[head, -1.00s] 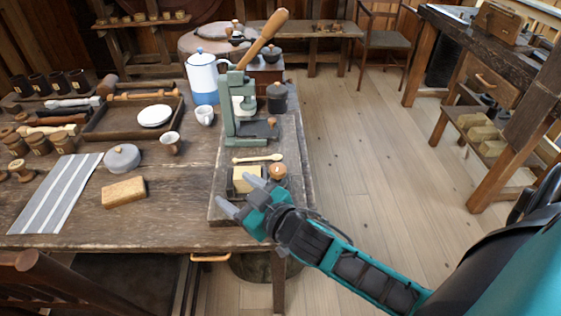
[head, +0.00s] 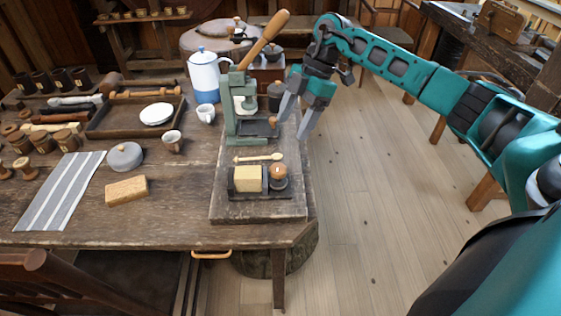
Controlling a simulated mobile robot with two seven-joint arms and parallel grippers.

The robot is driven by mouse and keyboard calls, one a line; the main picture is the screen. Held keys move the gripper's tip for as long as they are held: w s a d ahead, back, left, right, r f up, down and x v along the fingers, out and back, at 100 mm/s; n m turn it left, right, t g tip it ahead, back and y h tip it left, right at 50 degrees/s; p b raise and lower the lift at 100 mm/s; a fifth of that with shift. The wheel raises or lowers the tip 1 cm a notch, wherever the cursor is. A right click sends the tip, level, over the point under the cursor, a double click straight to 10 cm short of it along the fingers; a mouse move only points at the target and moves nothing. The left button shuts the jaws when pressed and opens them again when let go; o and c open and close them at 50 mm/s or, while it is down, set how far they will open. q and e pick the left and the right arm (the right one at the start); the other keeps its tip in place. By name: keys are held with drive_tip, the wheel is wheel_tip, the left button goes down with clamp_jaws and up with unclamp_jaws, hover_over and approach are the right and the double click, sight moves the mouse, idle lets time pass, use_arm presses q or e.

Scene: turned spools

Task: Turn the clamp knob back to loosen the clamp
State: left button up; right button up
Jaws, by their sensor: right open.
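A small wooden knob (head: 273,121) sits at the right end of the dark bed of a green press (head: 238,110) with a long wooden lever. Nearer the front, a dark holder (head: 262,196) bears a pale block (head: 247,178) and a round wood-topped knob (head: 278,171). I cannot tell for sure which knob is the clamp's. My right gripper (head: 289,131) is open, fingers pointing down, at the board's right edge beside the press. One fingertip is close to the small knob; contact is unclear. My left gripper is not in view.
The press and holder stand on a wooden board (head: 225,205) on the table. A sponge-like block (head: 127,191) and a striped cloth (head: 62,190) lie left, with bare table between.

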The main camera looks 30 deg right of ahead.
sight(279, 166)
drive_tip(key=x, duration=0.8)
drive_tip(key=d+x, duration=0.1)
drive_tip(key=x, duration=0.3)
drive_tip(key=shift+s+a+f, duration=0.1)
drive_tip(key=shift+s+f, duration=0.05)
drive_tip(key=shift+f, duration=0.2)
drive_tip(key=shift+c, duration=0.4)
drive_tip(key=c, duration=0.9)
drive_tip(key=shift+c, duration=0.2)
